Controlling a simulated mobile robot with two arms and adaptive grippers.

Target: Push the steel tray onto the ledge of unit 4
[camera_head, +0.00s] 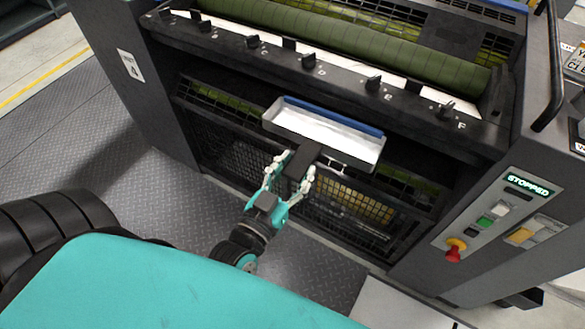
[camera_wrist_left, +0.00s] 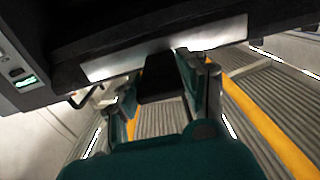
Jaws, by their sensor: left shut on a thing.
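The steel tray (camera_head: 372,151) is a shallow, pale metal tray with a blue far edge. It is at the front of unit 4 (camera_head: 168,100), below the row of knobs. A black handle (camera_head: 302,160) sticks out from its near side. My left gripper (camera_head: 293,168) is shut on this handle, one finger on each side. In the left wrist view the handle (camera_wrist_left: 160,88) lies between the fingers of my gripper (camera_wrist_left: 165,85), and the tray's front (camera_wrist_left: 215,36) is a bright strip. The ledge is hard to make out; I cannot tell how far the tray rests on it.
Knobs lettered up to F (camera_head: 373,84) line the bar above the tray. A mesh guard (camera_head: 345,205) is below it. At right a control panel (camera_head: 500,215) reads STOPPED and has a red button (camera_head: 455,250). The tread-plate floor (camera_head: 75,140) at left is clear.

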